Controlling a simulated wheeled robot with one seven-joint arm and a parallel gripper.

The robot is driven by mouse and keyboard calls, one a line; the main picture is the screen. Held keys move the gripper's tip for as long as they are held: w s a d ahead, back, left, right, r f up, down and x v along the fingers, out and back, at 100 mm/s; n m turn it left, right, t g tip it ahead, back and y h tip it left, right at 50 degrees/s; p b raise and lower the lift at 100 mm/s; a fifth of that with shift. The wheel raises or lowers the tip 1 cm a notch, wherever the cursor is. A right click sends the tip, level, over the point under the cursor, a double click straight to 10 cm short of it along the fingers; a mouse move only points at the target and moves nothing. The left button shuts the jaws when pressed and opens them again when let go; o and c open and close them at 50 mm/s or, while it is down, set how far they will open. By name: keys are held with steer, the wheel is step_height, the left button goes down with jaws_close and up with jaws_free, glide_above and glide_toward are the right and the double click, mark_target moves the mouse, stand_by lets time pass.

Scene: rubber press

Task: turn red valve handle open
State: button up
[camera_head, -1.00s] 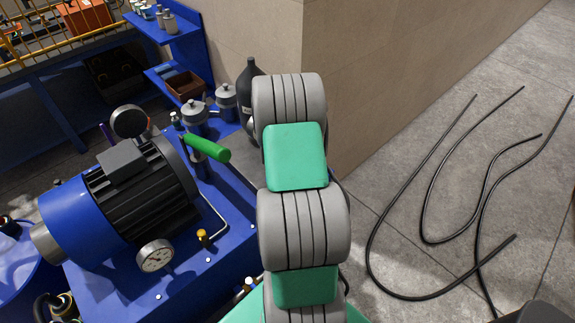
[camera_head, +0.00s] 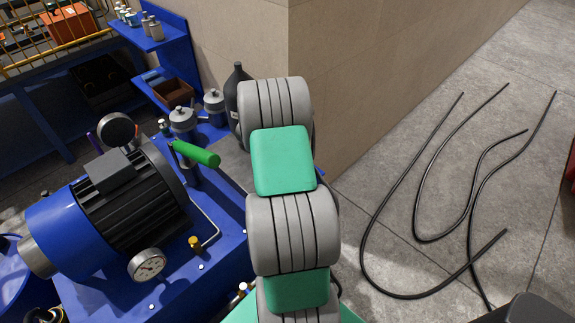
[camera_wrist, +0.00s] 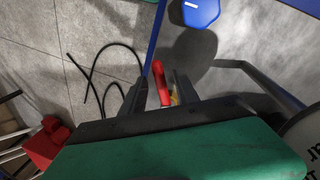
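The red valve handle (camera_wrist: 161,84) shows in the wrist view as a red bar standing upright in the picture between the two dark fingers of my gripper (camera_wrist: 156,88). Gaps show on both sides of the handle, and the fingers look apart rather than closed on it. A small yellow part shows just right of the handle, low between the fingers. The handle's lower end is hidden behind the gripper body. In the head view my arm fills the middle, and neither the gripper nor the red handle shows.
A blue motor (camera_head: 60,232) with a green lever (camera_head: 197,153) and a gauge (camera_head: 146,264) stands left of my arm. A beige wall corner (camera_head: 345,85) is behind it. Black hoses (camera_head: 428,239) lie on the grey floor to the right.

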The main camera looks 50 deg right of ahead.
step_height(320, 180, up, 8)
steer(key=w, duration=0.1)
steer(key=shift+w+a+f+b, duration=0.15)
steer(key=shift+a+f+b, duration=0.05)
steer(key=shift+a+b, duration=0.15)
steer(key=shift+c, duration=0.4)
